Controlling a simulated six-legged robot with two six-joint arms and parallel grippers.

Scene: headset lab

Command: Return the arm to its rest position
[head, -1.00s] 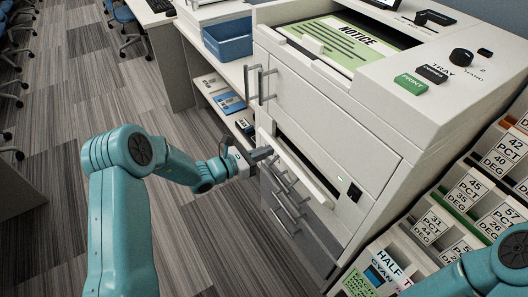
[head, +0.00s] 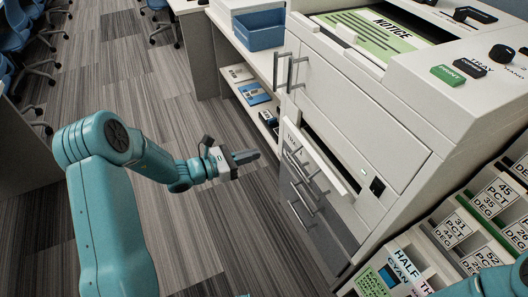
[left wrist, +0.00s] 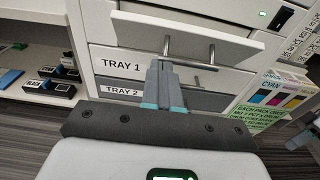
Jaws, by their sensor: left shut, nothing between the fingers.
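My left gripper (head: 245,157) is shut and empty, held out in the air over the carpet to the left of the printer. In the left wrist view its closed fingers (left wrist: 164,85) point toward the tray fronts. The white printer (head: 365,110) stands at the right. Its Tray 1 drawer (head: 318,158) stands out a little from the body and has a metal handle (left wrist: 190,52). The Tray 2 front (left wrist: 210,99) shows below it.
A blue bin (head: 260,29) stands on the counter behind the printer, above a shelf with boxes (head: 255,93). A rack of labelled packs (head: 470,220) is at the right. Blue chairs (head: 35,55) are far left. The carpet (head: 215,235) around my left arm is clear.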

